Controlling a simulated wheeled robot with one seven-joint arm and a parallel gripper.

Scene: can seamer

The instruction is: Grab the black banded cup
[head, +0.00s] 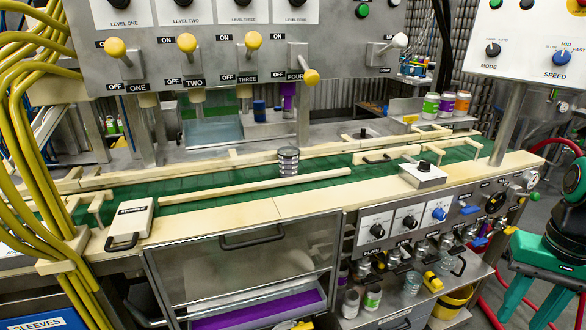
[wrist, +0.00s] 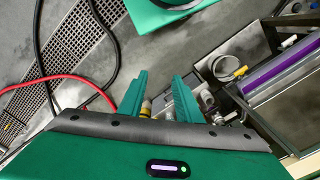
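The black banded cup (head: 288,161) stands upright on the green conveyor (head: 225,186), near the middle of the head view. It is grey with dark bands, and a pale guide rail runs close behind it. My gripper (wrist: 159,78) is open and empty in the wrist view, its two green fingers apart. In the head view my green arm and gripper show at the lower right, beyond the machine's right end and well away from the cup. The black banded cup cannot be made out in the wrist view.
Green, orange and purple banded cups (head: 447,103) stand on a back shelf. Pale guide rails (head: 235,186) flank the belt. A control panel with levers (head: 186,43) overhangs the belt's back. A knob box (head: 422,175) sits right of the cup. A lower shelf holds jars (head: 373,298).

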